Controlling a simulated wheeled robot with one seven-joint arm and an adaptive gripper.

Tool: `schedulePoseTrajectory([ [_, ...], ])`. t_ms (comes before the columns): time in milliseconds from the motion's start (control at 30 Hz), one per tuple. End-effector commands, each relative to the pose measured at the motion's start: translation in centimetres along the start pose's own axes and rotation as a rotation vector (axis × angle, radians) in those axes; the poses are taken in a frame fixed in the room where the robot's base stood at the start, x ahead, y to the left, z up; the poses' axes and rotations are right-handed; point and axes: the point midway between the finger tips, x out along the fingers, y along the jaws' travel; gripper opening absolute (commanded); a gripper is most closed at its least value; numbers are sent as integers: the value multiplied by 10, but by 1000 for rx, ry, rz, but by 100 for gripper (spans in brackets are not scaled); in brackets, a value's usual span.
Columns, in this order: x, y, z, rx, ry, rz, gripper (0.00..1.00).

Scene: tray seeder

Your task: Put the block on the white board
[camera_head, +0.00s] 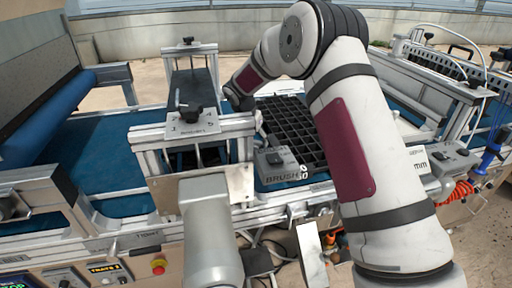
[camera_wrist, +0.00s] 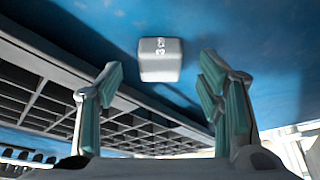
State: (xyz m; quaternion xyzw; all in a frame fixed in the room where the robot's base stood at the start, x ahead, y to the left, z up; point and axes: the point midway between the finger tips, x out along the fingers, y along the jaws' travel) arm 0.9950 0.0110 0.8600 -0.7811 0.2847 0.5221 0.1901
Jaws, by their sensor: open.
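My gripper (camera_wrist: 161,82) is open, with one finger on each side of the picture. The block shows between and beyond the fingertips, apart from both fingers. In the head view, my arm reaches over the seeder; its wrist end is partly seen, the fingers are hidden, and I cannot make out the block. A narrow white plate (camera_head: 311,253) shows at the front edge; I cannot tell whether it is the white board.
A black cell tray (camera_head: 288,122) lies on the belt; its grid (camera_wrist: 60,105) runs close beside the block. A grey box marked BRUSH (camera_head: 278,163) and a metal frame (camera_head: 192,133) stand near my wrist. Blue belt (camera_head: 105,150) is clear at the left.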

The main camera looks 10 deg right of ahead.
Motion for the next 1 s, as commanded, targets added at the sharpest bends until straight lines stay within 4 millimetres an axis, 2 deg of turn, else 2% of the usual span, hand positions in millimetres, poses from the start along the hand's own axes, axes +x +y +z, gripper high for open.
schedulePoseTrajectory([
  [133,17,0,0,-1,-1,0,61],
  [433,20,0,0,0,0,-1,61],
  [667,20,0,0,0,0,-1,9],
  [733,20,0,0,-1,0,-1,8],
  [767,20,0,0,0,0,-1,4],
  [1000,17,0,-2,-1,1,-1,4],
])
